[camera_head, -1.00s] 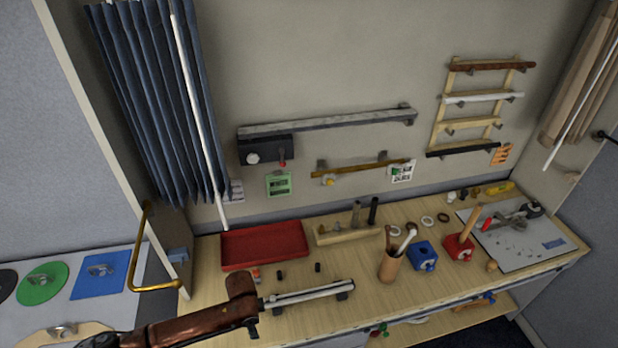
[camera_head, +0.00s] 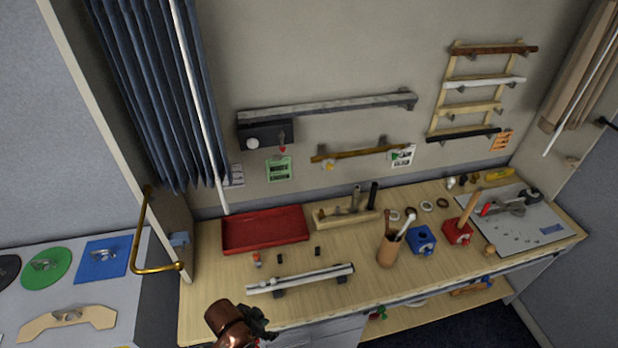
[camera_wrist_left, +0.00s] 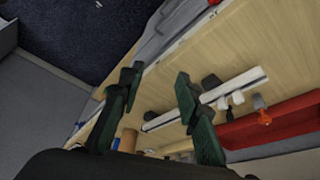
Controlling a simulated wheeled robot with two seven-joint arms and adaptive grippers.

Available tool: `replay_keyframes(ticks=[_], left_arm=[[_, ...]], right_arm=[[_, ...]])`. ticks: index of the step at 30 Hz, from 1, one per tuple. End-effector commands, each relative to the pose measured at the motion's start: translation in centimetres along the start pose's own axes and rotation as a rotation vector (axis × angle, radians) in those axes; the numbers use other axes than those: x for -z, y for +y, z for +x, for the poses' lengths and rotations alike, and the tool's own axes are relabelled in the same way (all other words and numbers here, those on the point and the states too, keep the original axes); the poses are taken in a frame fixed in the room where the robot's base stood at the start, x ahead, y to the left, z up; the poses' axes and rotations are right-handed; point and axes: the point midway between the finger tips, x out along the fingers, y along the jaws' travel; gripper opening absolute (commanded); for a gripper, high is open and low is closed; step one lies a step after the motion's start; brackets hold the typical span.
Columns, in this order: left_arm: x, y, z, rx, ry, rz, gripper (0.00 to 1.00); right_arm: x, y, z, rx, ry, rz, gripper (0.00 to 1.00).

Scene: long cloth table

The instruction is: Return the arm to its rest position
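My left gripper (camera_head: 262,326) is at the bottom edge of the head view, in front of the table's front edge, with a brown arm link behind it. In the left wrist view its two dark green fingers (camera_wrist_left: 158,80) stand apart with nothing between them, so it is open. A white bar on dark supports (camera_head: 300,279) lies on the wooden table (camera_head: 210,305), beyond the gripper and apart from it. The bar also shows past the fingers in the left wrist view (camera_wrist_left: 240,86). My right gripper is in neither view.
A red tray (camera_head: 265,230), a wooden cup of tools (camera_head: 387,252), a blue block (camera_head: 421,240) and a red block (camera_head: 457,232) stand on the table. A brass handle (camera_head: 138,240) juts out at left. Dark floor is open in front of the table.

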Motion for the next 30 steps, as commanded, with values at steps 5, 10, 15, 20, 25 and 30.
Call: replay_keyframes(ticks=[5, 10, 15, 20, 25, 30], left_arm=[[-6.6, -1.4, -3.0, 0.112, 0.035, -0.31, 0.31], [-13.3, -2.6, -5.7, 0.221, 0.006, -0.519, 0.31], [-18.8, -2.7, -8.1, 0.306, -0.037, -0.661, 0.31], [-23.3, -2.3, -10.1, 0.374, -0.081, -0.763, 0.31], [-25.7, -2.8, -7.3, 0.39, -0.108, -0.793, 0.31], [-27.3, -3.4, -1.9, 0.376, -0.12, -0.789, 0.31]], right_arm=[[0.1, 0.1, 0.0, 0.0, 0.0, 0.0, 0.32], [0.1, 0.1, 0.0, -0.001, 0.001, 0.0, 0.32], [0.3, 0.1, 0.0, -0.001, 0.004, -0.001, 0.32], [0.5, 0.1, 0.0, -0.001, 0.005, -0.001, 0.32], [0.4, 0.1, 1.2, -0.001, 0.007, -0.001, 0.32], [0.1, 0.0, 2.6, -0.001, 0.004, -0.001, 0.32]])
